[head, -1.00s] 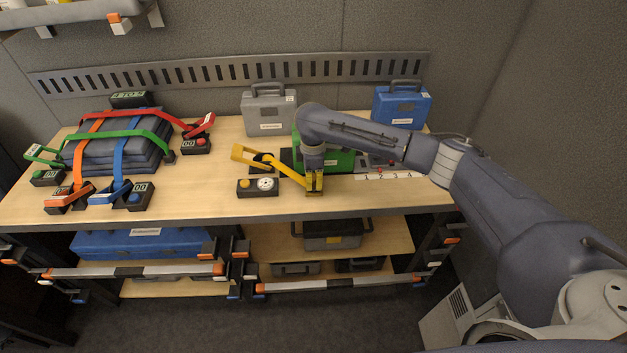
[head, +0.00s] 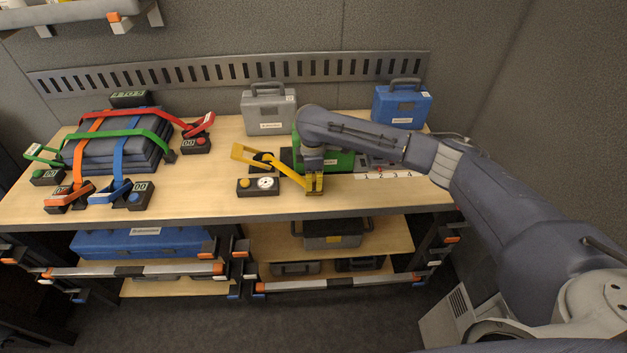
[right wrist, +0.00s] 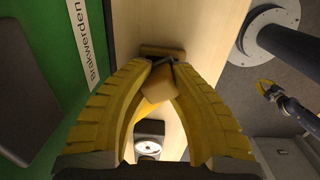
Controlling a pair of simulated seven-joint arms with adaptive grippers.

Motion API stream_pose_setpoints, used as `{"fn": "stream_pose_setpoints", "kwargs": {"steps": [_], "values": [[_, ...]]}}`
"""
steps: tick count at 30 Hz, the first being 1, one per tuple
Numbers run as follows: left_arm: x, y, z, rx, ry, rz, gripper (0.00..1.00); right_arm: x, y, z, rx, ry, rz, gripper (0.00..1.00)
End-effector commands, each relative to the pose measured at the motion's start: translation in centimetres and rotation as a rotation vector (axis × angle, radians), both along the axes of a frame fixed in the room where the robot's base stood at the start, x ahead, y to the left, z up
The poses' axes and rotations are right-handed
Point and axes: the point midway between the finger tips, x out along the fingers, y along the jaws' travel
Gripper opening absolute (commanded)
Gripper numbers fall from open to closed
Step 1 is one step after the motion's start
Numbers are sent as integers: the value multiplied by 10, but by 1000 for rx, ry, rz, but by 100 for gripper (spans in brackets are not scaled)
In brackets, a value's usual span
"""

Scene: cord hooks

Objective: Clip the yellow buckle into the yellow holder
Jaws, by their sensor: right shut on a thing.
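The yellow buckle (head: 272,166) is a long yellow piece with a wide, raised left end. It slants down to the right to my right gripper (head: 314,190), over the front part of the table. The yellow fingers are shut on its right end; in the right wrist view the held yellow piece (right wrist: 158,86) sits between the fingertips. The yellow holder (head: 258,186) appears to be the black box with a yellow button and white dial, left of the gripper and below the buckle's raised end. The dial also shows in the right wrist view (right wrist: 148,148).
A green case (head: 340,160) stands right behind my right gripper. A grey case (head: 268,112) and a blue case (head: 402,106) stand farther back. Dark padding (head: 115,150) with coloured straps and several buckle boxes fills the left. The table front (head: 225,205) is clear.

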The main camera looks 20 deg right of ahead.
Motion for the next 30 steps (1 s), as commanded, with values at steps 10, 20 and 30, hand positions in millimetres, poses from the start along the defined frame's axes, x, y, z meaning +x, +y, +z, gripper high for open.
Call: {"fn": "stream_pose_setpoints", "kwargs": {"steps": [10, 20, 30], "values": [[0, 0, 0, 0, 0, 0, 0, 0, 0, -4, 0, 0, 0, 31], [-1, 1, 0, 1, 1, 0, 0, 0, 0, -4, 0, 1, 0, 45], [0, 1, 0, 1, 1, 0, 0, 0, 1, 28, 0, -3, 1, 45]]}}
